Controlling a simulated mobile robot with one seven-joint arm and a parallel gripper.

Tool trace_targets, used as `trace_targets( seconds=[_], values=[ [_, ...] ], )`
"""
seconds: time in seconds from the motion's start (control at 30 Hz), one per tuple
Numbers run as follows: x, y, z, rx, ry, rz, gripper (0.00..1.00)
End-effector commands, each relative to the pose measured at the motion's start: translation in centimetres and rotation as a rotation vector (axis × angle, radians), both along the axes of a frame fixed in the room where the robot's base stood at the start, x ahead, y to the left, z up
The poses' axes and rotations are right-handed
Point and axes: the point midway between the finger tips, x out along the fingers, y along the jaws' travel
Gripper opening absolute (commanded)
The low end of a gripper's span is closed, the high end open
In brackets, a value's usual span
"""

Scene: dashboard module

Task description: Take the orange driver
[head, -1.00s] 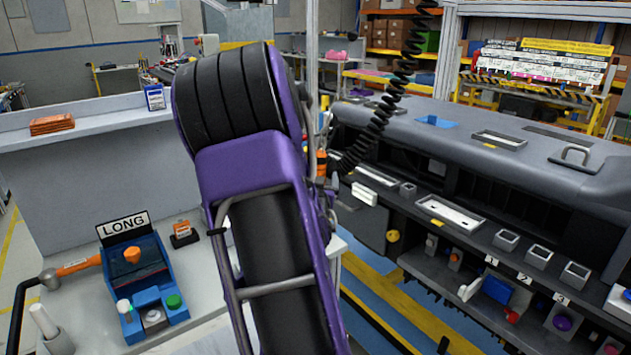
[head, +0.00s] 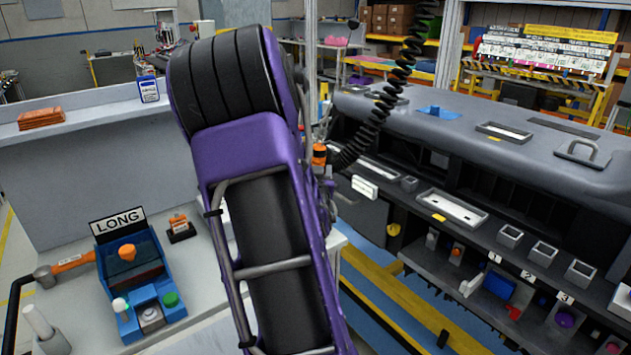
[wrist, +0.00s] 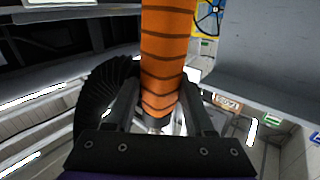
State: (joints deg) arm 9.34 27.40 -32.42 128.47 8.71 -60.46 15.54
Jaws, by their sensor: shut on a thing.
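The orange driver (wrist: 168,50) stands large in the middle of the wrist view, its ribbed orange body between the two dark fingers of my gripper (wrist: 160,98). My gripper is shut on it. A black coiled cord (wrist: 105,92) shows beside the driver on the left. In the head view, a small orange part of the driver (head: 319,154) shows just right of my purple arm, by the lower end of the coiled cord (head: 395,100). My arm hides most of the gripper there.
A grey dashboard module (head: 480,150) with slots and numbered bins fills the right.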

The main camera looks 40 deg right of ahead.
Motion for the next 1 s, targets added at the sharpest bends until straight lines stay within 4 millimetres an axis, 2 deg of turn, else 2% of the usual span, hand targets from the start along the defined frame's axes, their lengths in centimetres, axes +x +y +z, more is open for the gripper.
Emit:
trace_targets(
  seconds=[0.03, 0.17, 0.73, 0.87, 1.0],
  values=[
    [0.0, 0.0, 0.0, 0.000, 0.000, 0.000, 0.24],
    [0.0, 0.0, 0.0, -0.001, -0.001, 0.000, 0.01],
    [0.1, -0.1, 0.5, -0.004, -0.005, 0.000, 0.00],
    [0.3, -0.2, 1.3, -0.004, -0.006, 0.000, 0.00],
    [0.8, -0.4, 3.0, -0.002, -0.006, 0.001, 0.00]
  ],
)
